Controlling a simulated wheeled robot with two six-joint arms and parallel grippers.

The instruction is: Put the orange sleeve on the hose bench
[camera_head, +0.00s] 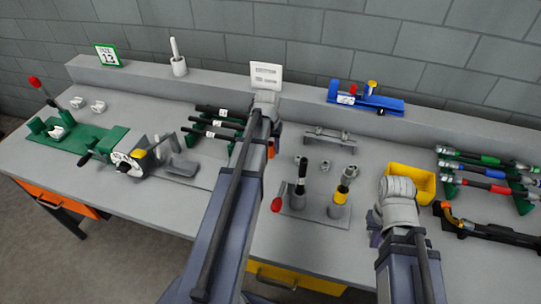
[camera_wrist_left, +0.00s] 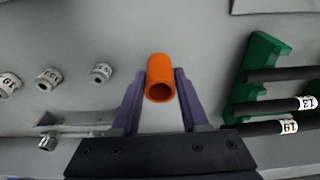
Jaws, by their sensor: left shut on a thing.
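The orange sleeve (camera_wrist_left: 160,77) is a short open tube, upright between the two purple fingers of my left gripper (camera_wrist_left: 160,90) in the left wrist view. The gripper is shut on it. In the head view, a small part of the sleeve (camera_head: 271,149) shows just right of my left forearm, which hides the fingers. It is over the grey bench (camera_head: 150,92), between the black hoses and the metal fittings; I cannot tell whether it touches the surface. My right gripper (camera_head: 376,236) is mostly hidden by its own arm, left of and in front of the yellow bin.
Black hoses (camera_head: 214,134) lie on a green rack left of the sleeve. Loose fittings and a grey stand with two upright tools (camera_head: 313,203) are to the right. A yellow bin (camera_head: 420,182) and coloured hoses (camera_head: 488,172) stand further right. A green-based machine (camera_head: 95,140) is far left.

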